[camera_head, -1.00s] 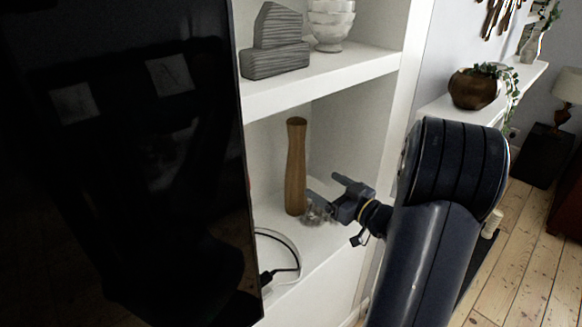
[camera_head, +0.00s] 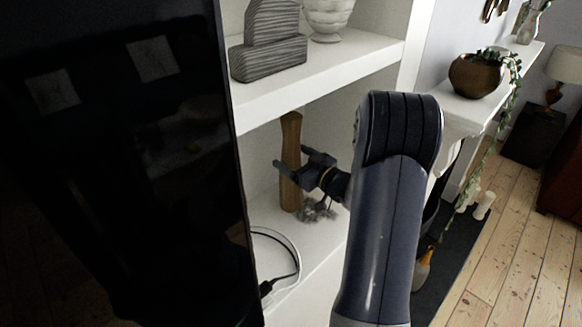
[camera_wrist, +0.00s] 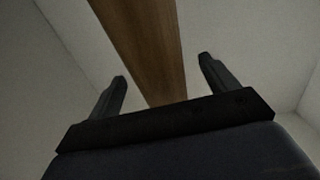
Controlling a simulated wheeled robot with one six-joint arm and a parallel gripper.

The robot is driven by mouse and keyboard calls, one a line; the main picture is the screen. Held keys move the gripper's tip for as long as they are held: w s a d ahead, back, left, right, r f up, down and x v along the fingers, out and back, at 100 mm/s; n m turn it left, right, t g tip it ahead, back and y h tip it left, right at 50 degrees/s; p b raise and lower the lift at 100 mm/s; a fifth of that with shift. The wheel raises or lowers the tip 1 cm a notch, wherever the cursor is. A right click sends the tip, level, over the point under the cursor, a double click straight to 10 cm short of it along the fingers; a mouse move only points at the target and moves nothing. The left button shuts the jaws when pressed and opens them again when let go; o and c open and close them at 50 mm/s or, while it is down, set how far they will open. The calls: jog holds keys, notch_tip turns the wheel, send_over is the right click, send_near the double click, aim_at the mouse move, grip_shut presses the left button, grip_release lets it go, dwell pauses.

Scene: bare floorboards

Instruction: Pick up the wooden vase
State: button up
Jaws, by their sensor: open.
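The wooden vase (camera_head: 290,150) is a tall, slim brown column standing upright on the lower shelf of the white unit. My gripper (camera_head: 277,170) is in front of its middle and hides part of it. The fingers are apart, and I see no clear contact with the vase. The vase's base shows below my gripper in the head view.
A spiky grey ornament (camera_head: 318,210) sits on the shelf right of the vase's base. A white cable (camera_head: 275,262) lies coiled at the front. A large black screen (camera_head: 120,160) stands close on the left. The upper shelf (camera_head: 320,75) is overhead, holding a grey carved block (camera_head: 268,45) and white bowls (camera_head: 327,18).

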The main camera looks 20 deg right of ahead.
jog(key=x, duration=0.3)
jog(key=shift+w+a+p, duration=0.1)
jog(key=shift+w+p, duration=0.05)
jog(key=shift+p, duration=0.25)
jog(key=c, duration=1.4)
jog(key=shift+r, duration=0.15)
